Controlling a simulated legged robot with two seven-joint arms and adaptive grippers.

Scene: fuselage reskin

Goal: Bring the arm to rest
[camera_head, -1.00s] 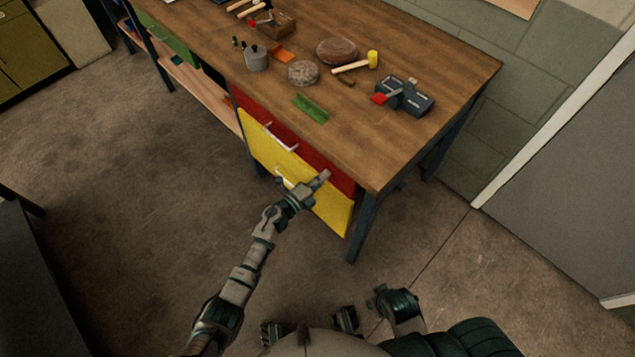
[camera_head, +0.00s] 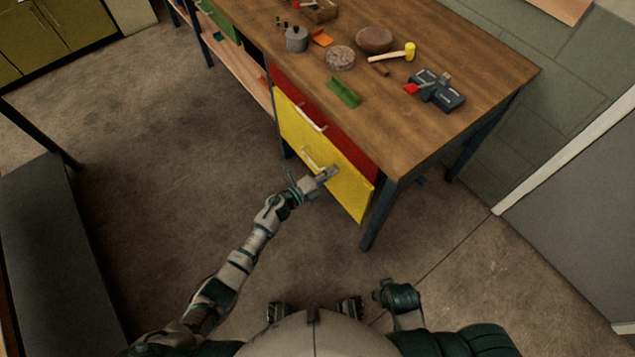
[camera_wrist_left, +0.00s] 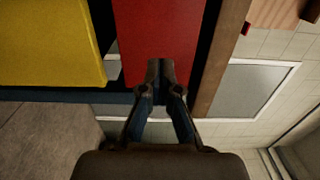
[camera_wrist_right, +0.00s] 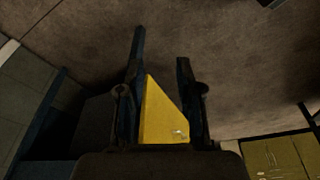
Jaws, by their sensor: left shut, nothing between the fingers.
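My left arm reaches toward the workbench front. Its gripper (camera_head: 330,174) is shut and empty, and overlaps the yellow drawer (camera_head: 345,195) in the head view. In the left wrist view the shut fingertips (camera_wrist_left: 160,66) lie over the red drawer (camera_wrist_left: 155,30), with the yellow drawer (camera_wrist_left: 50,45) to the left. I see no contact, and the exact gap is unclear. My right gripper (camera_head: 380,292) is low near my body, small and partly shown. In the right wrist view its fingers (camera_wrist_right: 160,45) stand apart, with a yellow panel (camera_wrist_right: 160,115) visible beyond them.
The wooden workbench (camera_head: 450,125) holds a mallet (camera_head: 395,53), a green angled piece (camera_head: 343,92), a grey metal cup (camera_head: 297,39), round pieces and a dark device (camera_head: 437,90). A dark table (camera_head: 55,260) stands at left. The floor (camera_head: 170,140) between is clear.

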